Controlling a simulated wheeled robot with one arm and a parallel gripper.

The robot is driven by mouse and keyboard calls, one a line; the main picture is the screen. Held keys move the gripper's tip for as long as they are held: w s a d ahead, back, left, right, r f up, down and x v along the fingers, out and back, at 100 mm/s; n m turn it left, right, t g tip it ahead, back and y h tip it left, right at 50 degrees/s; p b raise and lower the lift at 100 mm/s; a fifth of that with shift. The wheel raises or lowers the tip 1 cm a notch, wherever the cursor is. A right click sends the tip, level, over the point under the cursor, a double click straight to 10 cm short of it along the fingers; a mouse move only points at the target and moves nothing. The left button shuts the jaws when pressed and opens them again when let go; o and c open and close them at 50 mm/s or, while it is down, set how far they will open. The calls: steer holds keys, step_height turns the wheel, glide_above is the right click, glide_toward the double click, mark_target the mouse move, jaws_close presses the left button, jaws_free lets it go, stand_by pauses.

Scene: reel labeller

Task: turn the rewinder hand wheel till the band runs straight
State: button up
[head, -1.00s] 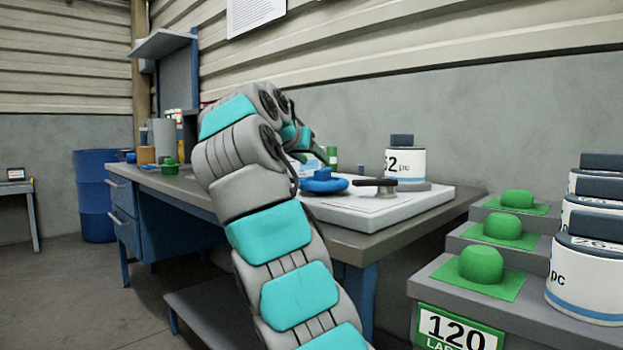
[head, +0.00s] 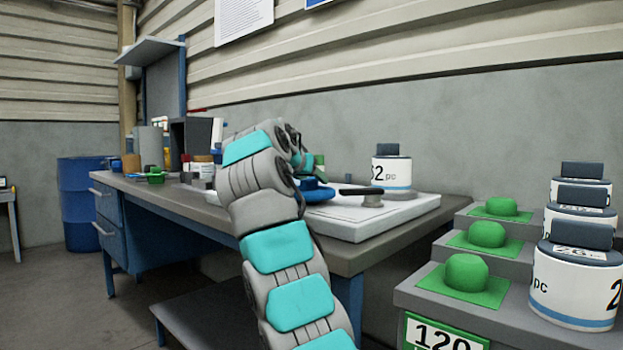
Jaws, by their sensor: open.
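A blue round wheel-like part with a raised hub (head: 316,191) sits on a white slab (head: 395,213) on the bench; my arm covers its left side. A dark flat bar on a grey round foot (head: 362,198) stands right of it on the slab. I cannot tell for sure which is the rewinder hand wheel. No band can be made out. My gripper (head: 303,160) is at the far end of my arm, just behind and above the blue part, open; its fingers are mostly hidden, and contact cannot be judged.
Grey steps (head: 410,292) at right carry green domes (head: 466,273) and white dark-lidded containers (head: 574,285). Jars and boxes crowd the left of the bench (head: 180,188). A blue drum (head: 80,205) stands at far left.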

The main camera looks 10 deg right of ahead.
jaws_close()
steer(key=shift+r, duration=0.1)
stand_by(0.4)
steer(key=shift+r+m+h+p, duration=0.1)
steer(key=shift+m+h+p, duration=0.2)
steer(key=shift+p, duration=0.45)
steer(key=shift+r+m+g+h+p, duration=0.15)
steer(key=shift+m+g+h+p, duration=0.5)
steer(key=shift+p, duration=0.55)
steer(key=shift+s+m+g+h+p, duration=0.1)
steer(key=shift+m+g+h+p, duration=0.3)
steer(key=shift+p, duration=0.25)
steer(key=shift+d+f, duration=0.1)
steer(key=shift+f, duration=0.2)
jaws_free()
